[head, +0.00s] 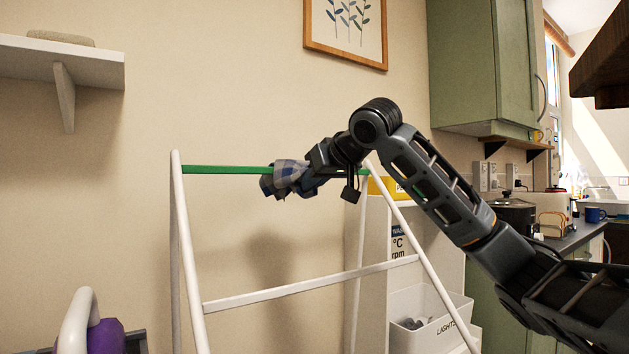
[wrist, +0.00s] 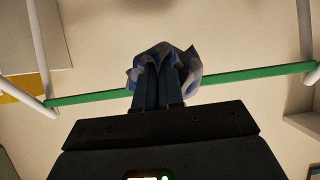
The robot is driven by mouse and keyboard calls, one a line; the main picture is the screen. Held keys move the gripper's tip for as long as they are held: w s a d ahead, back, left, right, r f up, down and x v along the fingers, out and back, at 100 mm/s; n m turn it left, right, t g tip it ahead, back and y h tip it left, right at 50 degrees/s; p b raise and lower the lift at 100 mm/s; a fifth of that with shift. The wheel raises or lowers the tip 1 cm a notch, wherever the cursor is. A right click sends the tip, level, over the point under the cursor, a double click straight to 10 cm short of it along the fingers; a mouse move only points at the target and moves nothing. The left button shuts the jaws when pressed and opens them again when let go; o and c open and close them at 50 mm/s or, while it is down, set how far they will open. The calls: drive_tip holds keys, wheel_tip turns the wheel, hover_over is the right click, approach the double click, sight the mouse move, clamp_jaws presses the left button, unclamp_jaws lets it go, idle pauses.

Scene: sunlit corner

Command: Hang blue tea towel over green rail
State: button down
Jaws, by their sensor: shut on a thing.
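The blue tea towel (head: 286,178) is a bunched blue and white checked cloth. My gripper (head: 305,172) is shut on it, at the height of the green rail (head: 225,170) in the head view. The rail is the top bar of a white rack. In the wrist view the towel (wrist: 190,66) is gathered around the fingertips (wrist: 160,75), and the green rail (wrist: 240,75) passes behind the towel and fingers. I cannot tell whether the cloth touches the rail. The rail's middle is hidden by the towel and my gripper.
The white rack (head: 310,285) has slanted legs and a lower bar. A white shelf unit with a bin (head: 430,315) stands behind its right side. A white wall shelf (head: 60,60) is at the upper left. A purple object (head: 105,337) is at the lower left.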

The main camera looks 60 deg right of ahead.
drive_tip(key=c, duration=0.6)
unclamp_jaws()
drive_tip(key=shift+s, duration=0.1)
idle(0.3)
drive_tip(key=s+a, duration=0.1)
drive_tip(key=s, duration=0.2)
drive_tip(key=s+a, duration=0.2)
drive_tip(key=s, duration=0.2)
drive_tip(key=s+a+p, duration=0.1)
drive_tip(key=s+a, duration=0.1)
drive_tip(key=s, duration=0.1)
drive_tip(key=shift+s, duration=0.4)
drive_tip(key=shift+s, duration=0.1)
